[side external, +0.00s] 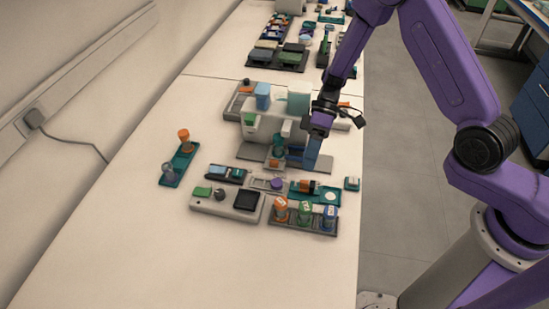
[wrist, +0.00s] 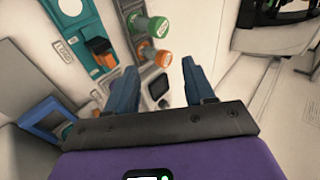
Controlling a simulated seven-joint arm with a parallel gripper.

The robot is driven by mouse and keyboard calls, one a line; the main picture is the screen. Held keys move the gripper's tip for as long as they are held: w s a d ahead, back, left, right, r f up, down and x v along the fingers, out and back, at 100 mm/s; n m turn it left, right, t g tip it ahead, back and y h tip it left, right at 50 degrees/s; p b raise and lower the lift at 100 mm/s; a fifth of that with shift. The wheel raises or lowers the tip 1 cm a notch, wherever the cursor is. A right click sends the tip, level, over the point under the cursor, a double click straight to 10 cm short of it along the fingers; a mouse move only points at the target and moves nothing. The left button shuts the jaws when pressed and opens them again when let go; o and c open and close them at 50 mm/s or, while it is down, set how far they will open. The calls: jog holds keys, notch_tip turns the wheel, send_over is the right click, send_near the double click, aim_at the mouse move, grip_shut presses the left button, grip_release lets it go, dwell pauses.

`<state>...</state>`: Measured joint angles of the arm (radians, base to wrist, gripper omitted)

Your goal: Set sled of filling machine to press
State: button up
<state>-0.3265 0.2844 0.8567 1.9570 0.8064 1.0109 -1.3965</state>
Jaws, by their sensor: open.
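The filling machine (side external: 258,127) is a grey-white block on a flat grey base plate near the middle of the bench, with a light blue container and a pale green one on top. A small sled-like part (side external: 275,162) with a teal and orange item on it sits low at its front; I cannot tell its exact position along the base. My gripper (side external: 313,152) is at the machine's right front, its blue fingers pointing down. In the wrist view my gripper (wrist: 163,85) has its fingers apart with nothing between them. The sled cannot be identified in the wrist view.
In front of the machine are a control box (side external: 227,203) with a dark screen, a rack of orange, green and blue capped bottles (side external: 304,214), and small teal holders. A teal holder (side external: 180,163) stands at left. The bench's left front is clear.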

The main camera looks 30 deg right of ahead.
jog(key=w+r+n+t+h, duration=0.25)
jog(key=w+n+h, duration=0.3)
jog(key=n, duration=0.65)
notch_tip(320, 180, up, 5)
jog(key=n+t+h, duration=0.2)
jog(key=n+t, duration=0.1)
jog(key=n, duration=0.3)
send_over(273, 161)
notch_tip(273, 161, down, 17)
jog(key=shift+d+f, duration=0.1)
jog(key=shift+f, duration=0.1)
grip_shut()
